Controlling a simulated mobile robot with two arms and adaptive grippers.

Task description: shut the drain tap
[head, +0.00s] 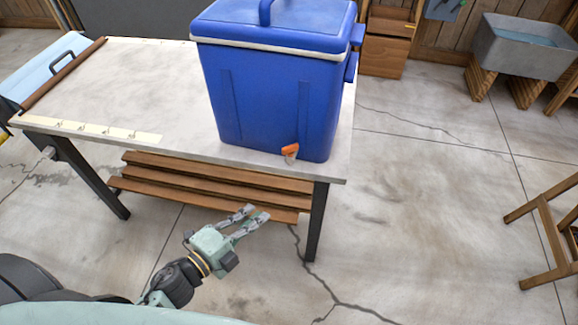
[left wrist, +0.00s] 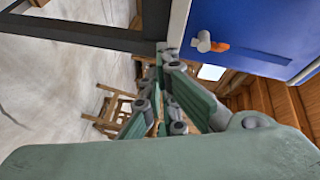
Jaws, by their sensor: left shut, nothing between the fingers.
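A blue cooler (head: 275,95) with a closed lid stands at the right end of the table. Its drain tap (head: 290,151) is low on the front face, with an orange lever and a pale body. In the left wrist view the tap (left wrist: 204,42) shows clearly, its orange lever lying to the right of the pale spout. My left gripper (head: 258,213) is shut and empty, in front of and below the table edge, apart from the tap. The left wrist view shows its fingers (left wrist: 168,58) below and left of the tap. My right gripper is not in view.
The table (head: 120,85) has a pale strip with hooks (head: 95,131) along its front edge and a slatted shelf (head: 210,182) below. A dark table leg (head: 317,222) stands right of my gripper. A wooden stool (head: 550,235) is at far right; open floor lies between.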

